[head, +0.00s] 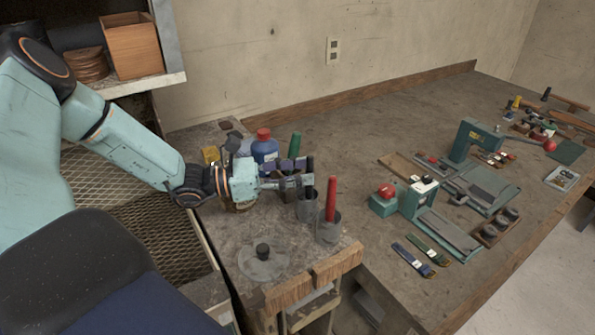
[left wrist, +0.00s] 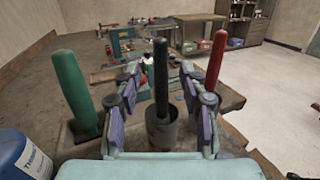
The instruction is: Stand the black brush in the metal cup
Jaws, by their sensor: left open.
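The black brush (left wrist: 161,72) stands nearly upright in the left wrist view, its lower end inside the grey metal cup (left wrist: 161,132). The cup also shows in the head view (head: 307,209), below my left gripper. My left gripper (head: 299,178) is open, with one finger on each side of the black handle. In the left wrist view, gaps show between the handle and both fingers. In the head view the fingers largely hide the brush. My right gripper is not in view.
A red-handled tool (head: 331,198) stands in a second cup (head: 328,231) close beside. A green handle (left wrist: 75,92) and a blue bottle (head: 265,147) stand near my left gripper. A round lidded dish (head: 263,264) lies near the front edge. Presses (head: 408,200) stand farther right.

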